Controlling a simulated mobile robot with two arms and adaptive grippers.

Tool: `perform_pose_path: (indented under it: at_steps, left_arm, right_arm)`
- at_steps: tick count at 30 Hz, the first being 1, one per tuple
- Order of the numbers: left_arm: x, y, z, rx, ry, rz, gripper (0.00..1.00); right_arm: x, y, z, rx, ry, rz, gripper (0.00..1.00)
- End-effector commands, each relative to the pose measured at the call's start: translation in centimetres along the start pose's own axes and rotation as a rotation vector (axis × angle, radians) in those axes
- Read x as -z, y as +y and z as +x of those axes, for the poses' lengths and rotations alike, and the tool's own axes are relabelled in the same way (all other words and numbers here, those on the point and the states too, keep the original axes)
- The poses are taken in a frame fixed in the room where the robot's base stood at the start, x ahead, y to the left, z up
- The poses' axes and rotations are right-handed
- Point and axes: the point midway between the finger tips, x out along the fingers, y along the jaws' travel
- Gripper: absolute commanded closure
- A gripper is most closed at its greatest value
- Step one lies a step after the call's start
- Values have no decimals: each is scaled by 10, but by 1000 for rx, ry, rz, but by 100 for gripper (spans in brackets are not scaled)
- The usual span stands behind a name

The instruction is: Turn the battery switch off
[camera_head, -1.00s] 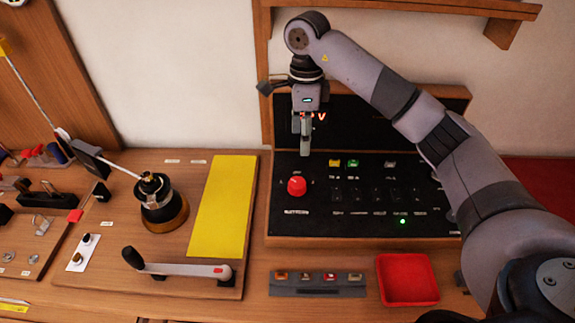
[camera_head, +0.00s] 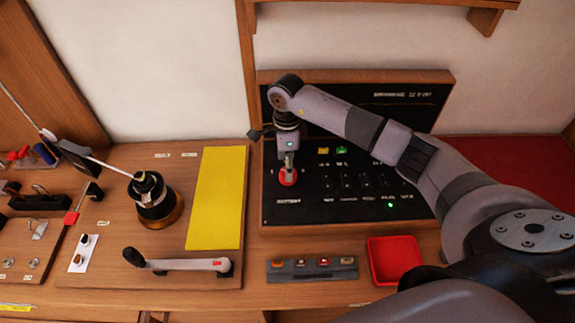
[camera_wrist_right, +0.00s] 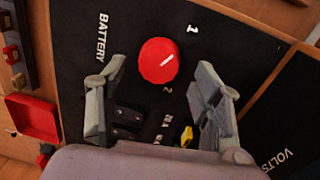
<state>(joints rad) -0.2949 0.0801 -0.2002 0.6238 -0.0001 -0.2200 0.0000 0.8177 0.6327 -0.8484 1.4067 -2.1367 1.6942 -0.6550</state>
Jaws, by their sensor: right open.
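The battery switch is a round red knob on the black panel (camera_head: 330,213). In the head view the knob (camera_head: 288,178) is partly hidden by my right gripper (camera_head: 288,172), which is right at it. My left gripper is not in view.
Yellow (camera_head: 323,150) and green buttons and a row of dark switches sit right of the knob. A green light (camera_head: 390,205) is lit. A red tray (camera_head: 395,262), a crank handle (camera_head: 178,263) and a winch (camera_head: 155,200) stand on the wooden counter.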

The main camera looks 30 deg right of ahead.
Motion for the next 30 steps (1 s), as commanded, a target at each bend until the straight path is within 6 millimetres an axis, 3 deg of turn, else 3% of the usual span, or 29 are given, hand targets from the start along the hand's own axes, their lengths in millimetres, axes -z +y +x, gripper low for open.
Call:
perform_pose_path:
  at_steps: [6,17,30]
  left_arm:
    - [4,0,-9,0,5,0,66]
    - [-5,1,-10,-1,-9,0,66]
    - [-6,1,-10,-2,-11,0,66]
  right_arm:
    - [0,0,25,-2,-1,1,40]
    - [0,0,31,1,0,-1,40]
    - [0,0,31,1,-1,0,68]
